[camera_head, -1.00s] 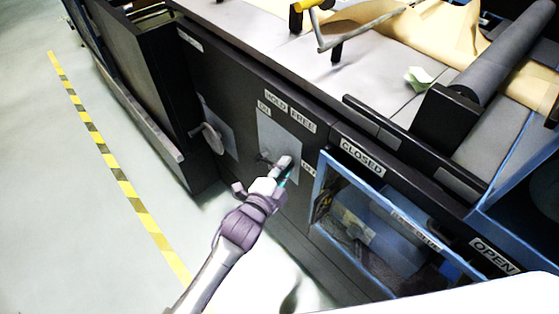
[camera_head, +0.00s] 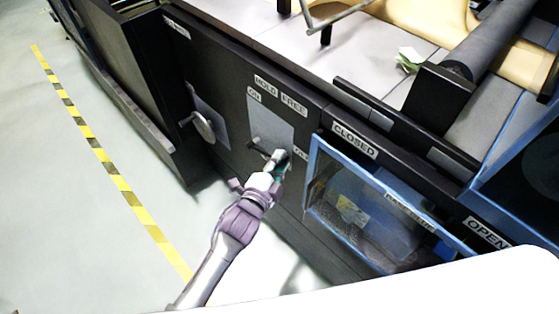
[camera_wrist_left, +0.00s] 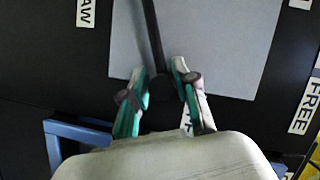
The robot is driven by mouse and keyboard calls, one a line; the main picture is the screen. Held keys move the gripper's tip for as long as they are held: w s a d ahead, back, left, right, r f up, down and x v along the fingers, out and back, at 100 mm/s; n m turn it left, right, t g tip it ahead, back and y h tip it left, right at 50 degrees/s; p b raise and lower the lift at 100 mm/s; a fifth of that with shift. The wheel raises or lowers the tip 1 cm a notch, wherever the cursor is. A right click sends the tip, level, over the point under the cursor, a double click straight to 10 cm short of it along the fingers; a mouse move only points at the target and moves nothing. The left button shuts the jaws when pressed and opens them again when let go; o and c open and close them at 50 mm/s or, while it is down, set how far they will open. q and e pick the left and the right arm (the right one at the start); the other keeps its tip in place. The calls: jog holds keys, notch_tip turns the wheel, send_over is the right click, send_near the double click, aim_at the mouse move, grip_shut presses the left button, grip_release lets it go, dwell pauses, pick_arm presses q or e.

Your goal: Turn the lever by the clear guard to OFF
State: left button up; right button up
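The lever (camera_wrist_left: 153,40) is a dark bar with a round knob, mounted on a grey plate (camera_head: 262,112) with an ON label at its upper left and a partly covered OFF label (camera_head: 300,154) at its right. My left gripper (camera_head: 281,158) is at the plate's lower right, close to the OFF label. In the left wrist view my left gripper (camera_wrist_left: 160,75) has its fingers on either side of the knob, with a narrow gap showing; firm contact cannot be told. The clear guard (camera_head: 350,205), blue-framed, is just right of the lever. My right gripper is out of view.
HOLD and FREE labels (camera_head: 293,104) sit above the lever plate. A dark roller (camera_head: 490,50) and tan paper (camera_head: 425,25) lie on top. Open floor (camera_head: 90,230) is to the left.

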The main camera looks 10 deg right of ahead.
pick_arm(q)
jog(key=shift+o, duration=0.9)
jog(key=shift+s+a, duration=0.1)
jog(key=v, duration=1.1)
jog(key=shift+s+a, duration=0.25)
jog(key=shift+s, duration=0.05)
